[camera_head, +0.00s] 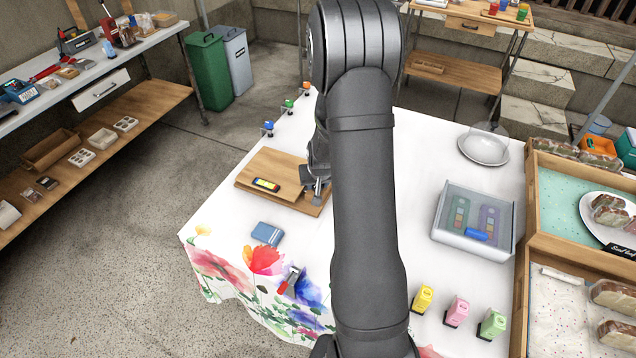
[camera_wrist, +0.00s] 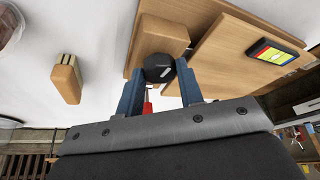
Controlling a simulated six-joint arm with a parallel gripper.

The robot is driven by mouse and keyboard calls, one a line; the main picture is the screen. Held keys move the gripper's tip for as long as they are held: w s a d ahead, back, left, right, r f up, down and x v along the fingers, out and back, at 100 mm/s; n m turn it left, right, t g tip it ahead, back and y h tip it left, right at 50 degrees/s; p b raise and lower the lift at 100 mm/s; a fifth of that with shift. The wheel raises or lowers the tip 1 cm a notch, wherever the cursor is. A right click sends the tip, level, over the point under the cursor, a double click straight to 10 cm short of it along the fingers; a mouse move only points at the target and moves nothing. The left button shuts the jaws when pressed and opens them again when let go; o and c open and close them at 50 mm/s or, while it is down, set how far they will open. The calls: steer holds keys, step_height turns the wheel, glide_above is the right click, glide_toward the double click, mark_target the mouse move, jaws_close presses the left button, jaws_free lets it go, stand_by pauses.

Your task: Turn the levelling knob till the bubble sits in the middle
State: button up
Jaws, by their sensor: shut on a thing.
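The spirit level (camera_head: 266,185) is a small black-framed vial with a yellow face, lying on a tilted-looking wooden board (camera_head: 250,170). It also shows at the upper right of the wrist view (camera_wrist: 275,53); the bubble is too small to place in either view. The levelling knob (camera_wrist: 158,68) is dark and faceted with a pale mark on its face, beside a wooden block at the board's edge. My gripper (camera_wrist: 160,78) has its two blue fingers closed on either side of the knob. In the head view my gripper (camera_head: 318,188) is at the board's right edge, and the arm hides the knob.
The board is on a white flowered table. A blue box (camera_head: 268,233) and a red-handled tool (camera_head: 289,281) lie in front. A clear tray (camera_head: 445,236), small yellow (camera_head: 422,299), pink and green bottles and bread crates stand right.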

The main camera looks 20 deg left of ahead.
steer(key=shift+m, duration=0.3)
steer(key=o, duration=1)
steer(key=shift+c, duration=0.2)
steer(key=v, duration=1.7)
steer(key=shift+a+r, duration=0.2)
steer(key=shift+r, duration=0.05)
steer(key=shift+s, duration=0.1)
steer(key=x, duration=1.7)
steer(key=shift+d+f, duration=0.2)
